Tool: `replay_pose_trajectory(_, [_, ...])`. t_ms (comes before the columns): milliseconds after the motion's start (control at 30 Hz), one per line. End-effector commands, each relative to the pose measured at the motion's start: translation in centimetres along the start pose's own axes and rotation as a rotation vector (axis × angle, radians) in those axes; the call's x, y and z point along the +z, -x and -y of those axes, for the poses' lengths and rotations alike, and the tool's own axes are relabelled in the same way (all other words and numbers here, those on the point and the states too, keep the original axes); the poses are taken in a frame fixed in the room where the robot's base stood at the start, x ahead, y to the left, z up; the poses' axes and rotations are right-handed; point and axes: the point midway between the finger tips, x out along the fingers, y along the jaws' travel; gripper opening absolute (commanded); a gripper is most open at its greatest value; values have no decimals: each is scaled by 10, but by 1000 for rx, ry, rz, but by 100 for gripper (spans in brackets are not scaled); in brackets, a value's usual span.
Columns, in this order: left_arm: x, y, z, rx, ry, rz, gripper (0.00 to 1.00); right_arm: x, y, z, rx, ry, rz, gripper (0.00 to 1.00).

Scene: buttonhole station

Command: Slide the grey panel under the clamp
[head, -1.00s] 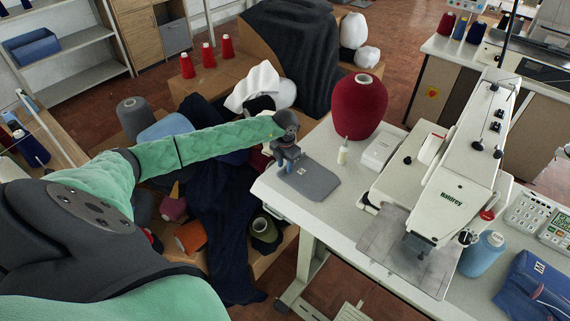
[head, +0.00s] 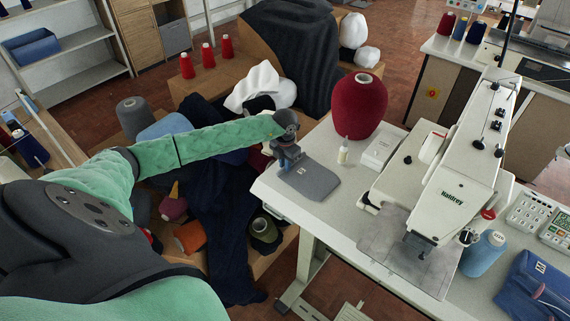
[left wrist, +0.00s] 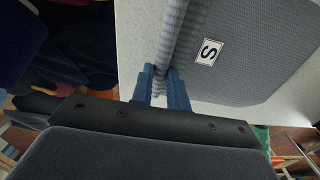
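The grey panel (head: 317,182) lies flat on the white table at its left end, with a small white label marked S. In the left wrist view the panel (left wrist: 255,55) has a raised, ribbed edge. My left gripper (head: 286,157) is at the panel's far left edge; in the left wrist view its blue fingers (left wrist: 161,85) are closed on either side of that ribbed edge. The clamp (head: 418,243) is under the head of the white sewing machine (head: 465,175), over a grey plate (head: 385,240), apart from the panel to its right. My right gripper is not in view.
A large red cone (head: 359,106), a small bottle (head: 343,150) and a white box (head: 381,150) stand behind the panel. A blue spool (head: 482,254) stands right of the machine head. The tabletop between the panel and the grey plate is clear.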

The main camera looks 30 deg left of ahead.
Motion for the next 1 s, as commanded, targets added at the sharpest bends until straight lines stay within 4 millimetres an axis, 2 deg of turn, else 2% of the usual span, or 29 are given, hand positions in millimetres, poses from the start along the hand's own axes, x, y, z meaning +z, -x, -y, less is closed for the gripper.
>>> replay_pose_trajectory(467, [0, 0, 0, 0, 0, 0, 1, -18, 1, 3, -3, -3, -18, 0])
replay_pose_trajectory(1000, [0, 21, -1, 1, 0, 0, 1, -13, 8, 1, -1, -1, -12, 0])
